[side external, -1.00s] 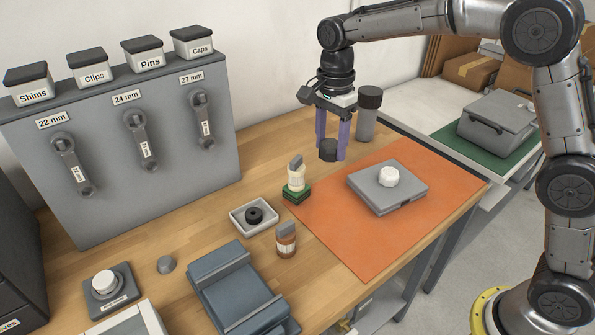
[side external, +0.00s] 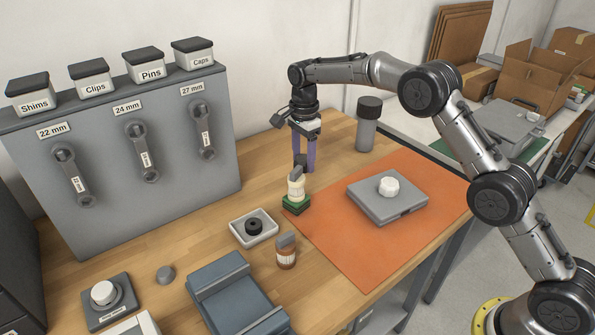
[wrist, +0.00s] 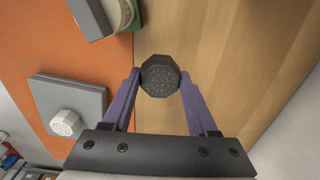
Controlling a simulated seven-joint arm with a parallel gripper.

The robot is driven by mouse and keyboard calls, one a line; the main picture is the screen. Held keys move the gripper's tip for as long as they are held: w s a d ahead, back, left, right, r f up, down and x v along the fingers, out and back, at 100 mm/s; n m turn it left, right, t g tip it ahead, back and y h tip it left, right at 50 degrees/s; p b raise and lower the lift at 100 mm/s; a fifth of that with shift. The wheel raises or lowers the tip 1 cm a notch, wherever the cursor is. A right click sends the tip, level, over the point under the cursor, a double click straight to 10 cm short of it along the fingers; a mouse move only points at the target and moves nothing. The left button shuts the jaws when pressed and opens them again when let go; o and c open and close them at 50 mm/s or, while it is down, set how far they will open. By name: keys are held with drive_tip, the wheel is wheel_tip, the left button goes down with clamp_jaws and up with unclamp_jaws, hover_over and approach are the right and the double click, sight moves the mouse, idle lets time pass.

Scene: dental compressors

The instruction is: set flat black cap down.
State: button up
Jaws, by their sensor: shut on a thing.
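My gripper (wrist: 160,80) is shut on the flat black cap (wrist: 160,75), a dark faceted disc with a dotted face between the two purple fingers in the wrist view. In the side view my gripper (side external: 303,160) is low over the wooden table, just behind the cream and green piece (side external: 296,190). The cap (side external: 301,161) is partly hidden there behind the top of that piece. I cannot tell whether the cap touches the wood.
An orange mat (side external: 350,245) holds a grey plate (side external: 360,195) with a white knob (side external: 389,186). A white tray (side external: 240,240) holds a black ring. A grey cylinder with a dark top (side external: 367,130) stands at the back. Bare wood (side external: 250,160) lies left of my gripper.

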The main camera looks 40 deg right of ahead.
sight(297, 162)
drive_tip(key=shift+w+a+f, duration=0.1)
drive_tip(key=shift+w+f, duration=1.05)
drive_tip(key=shift+f, duration=1.7)
drive_tip(key=shift+f, duration=0.15)
drive_tip(key=o, duration=1.4)
drive_tip(key=shift+c, duration=0.2)
wheel_tip(297, 162, up, 12)
drive_tip(key=shift+r, duration=0.15)
